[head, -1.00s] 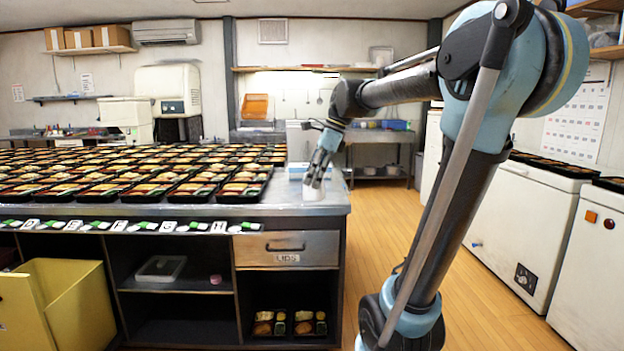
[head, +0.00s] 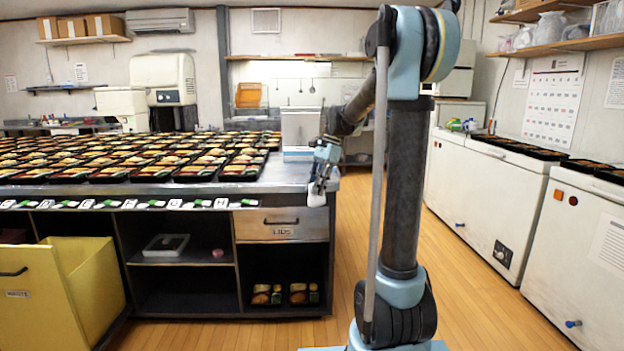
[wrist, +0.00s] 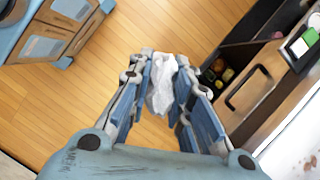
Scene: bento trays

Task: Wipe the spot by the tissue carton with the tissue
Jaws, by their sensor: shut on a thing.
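My gripper (wrist: 163,62) is shut on a crumpled white tissue (wrist: 161,88), which hangs between its fingers. In the wrist view they are over the wooden floor, beside the counter's drawer front. In the head view my gripper (head: 325,172) and the tissue (head: 316,196) are at the counter's right front corner. A low pale-blue and white box (head: 297,155), perhaps the tissue carton, sits behind on the counter. Small dark reddish marks (wrist: 312,160) show on the pale countertop at the wrist view's lower right; I cannot tell whether they are the spot.
Rows of filled bento trays (head: 130,160) cover the counter's left and middle. The steel countertop (head: 270,187) is bare near its right end. A drawer (head: 282,225) and shelves are below. A yellow bin (head: 85,285) stands open at left. Floor (head: 470,300) is clear toward the freezers (head: 490,205).

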